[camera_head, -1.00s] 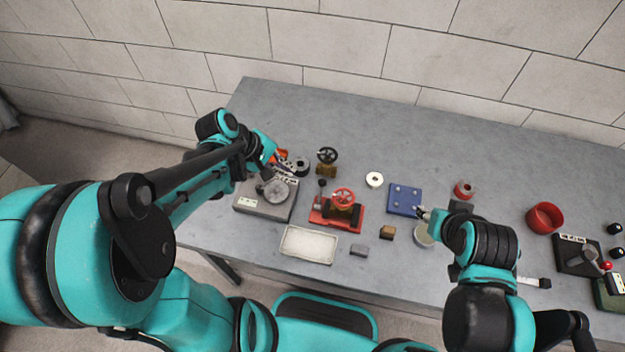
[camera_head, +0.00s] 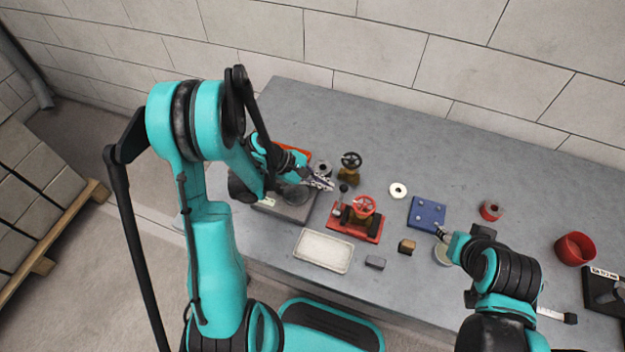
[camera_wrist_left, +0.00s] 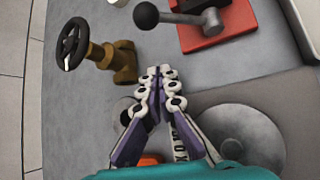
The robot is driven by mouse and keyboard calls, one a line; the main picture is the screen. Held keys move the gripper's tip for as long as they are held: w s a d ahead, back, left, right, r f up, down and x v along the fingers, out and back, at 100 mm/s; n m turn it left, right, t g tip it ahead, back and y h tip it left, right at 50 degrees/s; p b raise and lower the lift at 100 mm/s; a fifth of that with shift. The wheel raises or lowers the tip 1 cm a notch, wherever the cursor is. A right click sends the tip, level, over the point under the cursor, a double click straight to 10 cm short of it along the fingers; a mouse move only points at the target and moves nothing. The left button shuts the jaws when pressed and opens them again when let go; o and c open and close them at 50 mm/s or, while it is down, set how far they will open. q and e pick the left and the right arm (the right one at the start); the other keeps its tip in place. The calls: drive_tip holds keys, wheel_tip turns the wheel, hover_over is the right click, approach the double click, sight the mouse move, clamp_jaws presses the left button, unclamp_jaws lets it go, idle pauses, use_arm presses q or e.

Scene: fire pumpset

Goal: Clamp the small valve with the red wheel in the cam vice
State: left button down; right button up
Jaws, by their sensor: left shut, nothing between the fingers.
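The cam vice (camera_head: 340,226) is a red block on the bench, with a lever ending in a black knob (camera_head: 343,188). The small valve with the red wheel (camera_head: 363,205) sits upright at the vice; whether the jaws grip it is too small to tell. In the left wrist view, the vice's red base (camera_wrist_left: 212,38) and black knob (camera_wrist_left: 146,15) show beyond my fingertips; the red wheel is out of that view. My left gripper (camera_head: 330,185) is shut and empty, just left of the knob and apart from it; its fingertips (camera_wrist_left: 160,73) meet. My right gripper (camera_head: 440,232) hovers by a round tin.
A valve with a black wheel (camera_head: 351,160) stands close behind my left gripper. A grey device with a round plate (camera_wrist_left: 240,138) lies under it. A pale tray (camera_head: 323,251), blue plate (camera_head: 427,214), white ring (camera_head: 398,190) and small blocks surround the vice.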

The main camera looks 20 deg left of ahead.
sight(340, 200)
use_arm(q)
drive_tip(key=shift+x, duration=1.1)
drive_tip(key=shift+s+d+r, duration=0.25)
drive_tip(key=shift+r, duration=0.35)
drive_tip(key=shift+s+d+r, duration=0.25)
drive_tip(key=shift+r, duration=0.4)
drive_tip(key=shift+s+d+r, duration=0.25)
drive_tip(key=shift+r, duration=0.35)
drive_tip(key=shift+w, duration=0.1)
